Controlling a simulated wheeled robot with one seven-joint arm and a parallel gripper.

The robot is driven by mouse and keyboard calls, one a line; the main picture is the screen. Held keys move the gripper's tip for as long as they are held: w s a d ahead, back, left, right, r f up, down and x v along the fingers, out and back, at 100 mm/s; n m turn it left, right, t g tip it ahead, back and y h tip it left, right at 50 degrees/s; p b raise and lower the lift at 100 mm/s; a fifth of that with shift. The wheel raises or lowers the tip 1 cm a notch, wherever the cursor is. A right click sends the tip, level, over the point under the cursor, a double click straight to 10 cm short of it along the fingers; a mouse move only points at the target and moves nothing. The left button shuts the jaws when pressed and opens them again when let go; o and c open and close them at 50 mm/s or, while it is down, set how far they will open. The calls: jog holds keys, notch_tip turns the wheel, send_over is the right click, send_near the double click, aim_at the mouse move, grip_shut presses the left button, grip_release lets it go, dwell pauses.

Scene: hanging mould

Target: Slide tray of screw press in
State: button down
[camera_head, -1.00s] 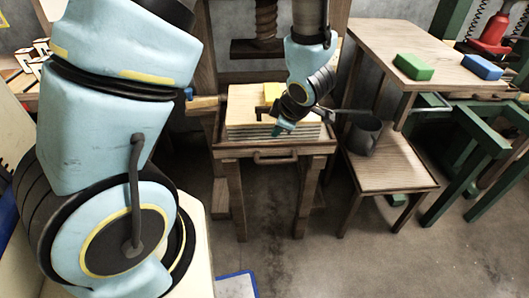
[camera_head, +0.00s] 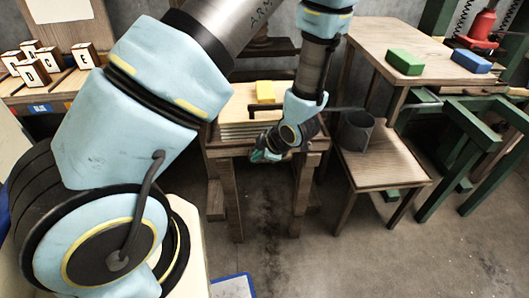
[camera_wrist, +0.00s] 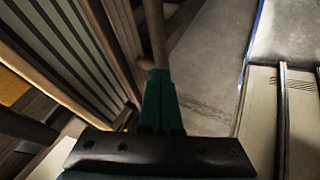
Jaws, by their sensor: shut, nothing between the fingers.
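The screw press (camera_head: 275,46) stands at the back centre, with its upper part largely hidden by my arm. Its wooden tray (camera_head: 222,153) is at the front of the press and carries a stack of pale plates (camera_head: 238,130). A yellow block (camera_head: 265,91) lies on the stack. My gripper (camera_head: 262,156) is at the tray's front side and hides its handle in the head view. In the wrist view, the green fingers (camera_wrist: 160,98) are together and empty. A wooden bar (camera_wrist: 155,32) shows just beyond their tips; I cannot tell whether they touch it.
A low wooden stand (camera_head: 390,172) with a grey pot (camera_head: 356,131) is to the right. A higher table (camera_head: 440,62) holds a green block (camera_head: 404,62) and a blue block (camera_head: 471,61). Lettered blocks (camera_head: 50,60) sit far left.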

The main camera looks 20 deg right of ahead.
jog(key=shift+w+d+r+p, duration=0.1)
jog(key=shift+w+d+p, duration=0.1)
jog(key=shift+w, duration=0.65)
jog(key=shift+w+d+r+p, duration=0.1)
jog(key=shift+w+d+p, duration=0.1)
jog(key=shift+w, duration=0.65)
